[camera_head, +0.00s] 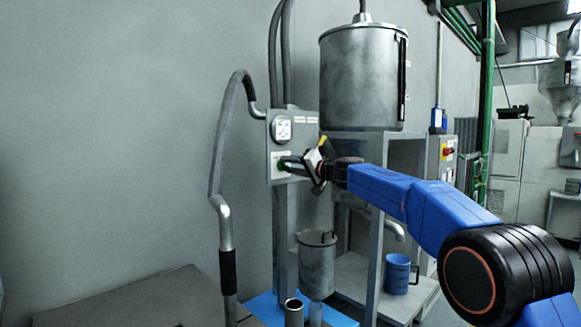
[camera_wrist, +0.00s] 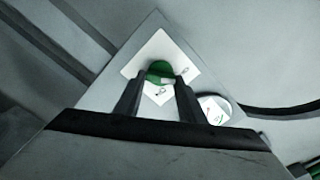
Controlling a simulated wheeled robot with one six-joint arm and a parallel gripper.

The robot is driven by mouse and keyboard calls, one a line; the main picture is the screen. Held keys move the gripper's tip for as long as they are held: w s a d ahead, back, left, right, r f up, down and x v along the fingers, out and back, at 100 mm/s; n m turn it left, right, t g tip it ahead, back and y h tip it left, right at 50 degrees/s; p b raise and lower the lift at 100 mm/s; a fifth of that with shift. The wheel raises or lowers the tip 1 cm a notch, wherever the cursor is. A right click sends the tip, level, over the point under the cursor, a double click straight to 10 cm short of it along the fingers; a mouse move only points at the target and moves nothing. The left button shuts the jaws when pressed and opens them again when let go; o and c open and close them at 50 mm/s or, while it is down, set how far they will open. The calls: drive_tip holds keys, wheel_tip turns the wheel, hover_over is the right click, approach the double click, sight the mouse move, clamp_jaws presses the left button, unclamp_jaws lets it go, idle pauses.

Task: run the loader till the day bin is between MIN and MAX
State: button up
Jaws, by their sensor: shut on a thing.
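The day bin is probably the large grey metal drum (camera_head: 358,85) on a stand in the head view. A narrow dark upright strip (camera_head: 402,80) runs down its right side; no level or MIN and MAX marks can be read. A grey control panel (camera_head: 272,150) stands left of the drum, with a round gauge (camera_head: 282,129) above a white plate. My gripper (camera_head: 287,164) reaches the panel from the right. In the wrist view its fingers (camera_wrist: 158,84) are shut on a green knob (camera_wrist: 160,68) on the white plate. The gauge (camera_wrist: 214,108) sits beside it.
A grey hose (camera_head: 220,130) curves down to a metal wand left of the panel. Below are a small lidded metal pot (camera_head: 317,265), a metal cup (camera_head: 294,313) and a blue mug (camera_head: 397,274). A green pipe (camera_head: 487,100) rises at the right.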

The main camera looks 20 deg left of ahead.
drive_tip(key=m, duration=0.8)
drive_tip(key=shift+f, duration=0.2)
drive_tip(key=m, duration=0.4)
drive_tip(key=shift+f, duration=0.15)
drive_tip(key=shift+f+m, duration=0.1)
drive_tip(key=shift+m, duration=2)
drive_tip(key=o, duration=1)
drive_tip(key=shift+o, duration=0.2)
drive_tip(key=shift+d, duration=0.15)
